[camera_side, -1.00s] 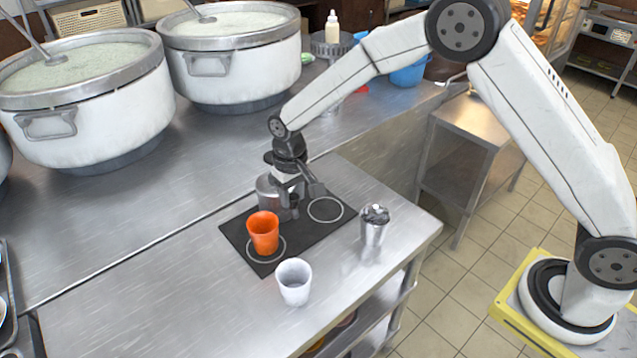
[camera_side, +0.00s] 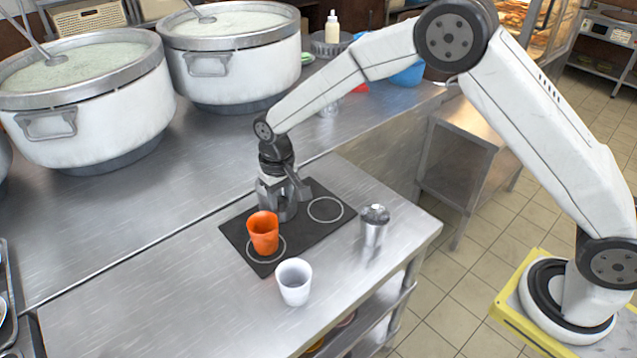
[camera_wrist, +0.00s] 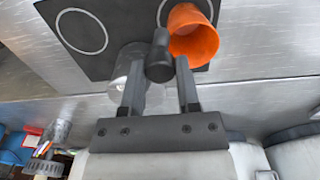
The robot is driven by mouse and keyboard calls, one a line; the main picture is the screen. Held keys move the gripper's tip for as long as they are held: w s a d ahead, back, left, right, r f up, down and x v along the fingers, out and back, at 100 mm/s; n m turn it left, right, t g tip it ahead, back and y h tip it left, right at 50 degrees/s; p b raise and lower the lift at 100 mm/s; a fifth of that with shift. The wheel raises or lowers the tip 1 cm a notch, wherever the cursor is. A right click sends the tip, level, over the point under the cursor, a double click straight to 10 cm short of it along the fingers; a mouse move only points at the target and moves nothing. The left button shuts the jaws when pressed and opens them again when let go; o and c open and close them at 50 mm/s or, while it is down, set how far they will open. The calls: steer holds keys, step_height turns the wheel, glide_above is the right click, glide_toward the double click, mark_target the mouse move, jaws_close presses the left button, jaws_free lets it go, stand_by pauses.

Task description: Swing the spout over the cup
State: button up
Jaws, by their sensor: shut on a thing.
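An orange cup (camera_side: 263,233) stands upright on the front left ring of the black mat; it also shows in the wrist view (camera_wrist: 196,40). Behind it on the mat stands a grey metal vessel (camera_side: 281,208), partly hidden by my gripper (camera_side: 284,188). In the wrist view the dark spout piece (camera_wrist: 160,62) lies between my fingers, which are shut on it. It sits beside the orange cup and overlaps the cup's left edge in that view. Whether the spout's outlet is above the cup's mouth I cannot tell.
A white cup (camera_side: 294,283) stands in front of the mat, and a lidded metal shaker (camera_side: 374,226) to the right. The mat's right ring (camera_side: 325,209) is empty. Two big congee pots (camera_side: 85,110) stand at the back left. The counter's front left is clear.

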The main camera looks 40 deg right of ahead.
steer(key=shift+w+a, duration=0.1)
steer(key=shift+a, duration=0.15)
steer(key=shift+w+a, duration=0.55)
steer(key=shift+a, duration=0.2)
steer(key=shift+w+a, duration=0.1)
steer(key=shift+a, duration=0.05)
steer(key=shift+w+a, duration=0.6)
steer(key=shift+a, duration=0.05)
stand_by(0.4)
steer(key=o, duration=0.6)
steer(key=shift+o, duration=0.2)
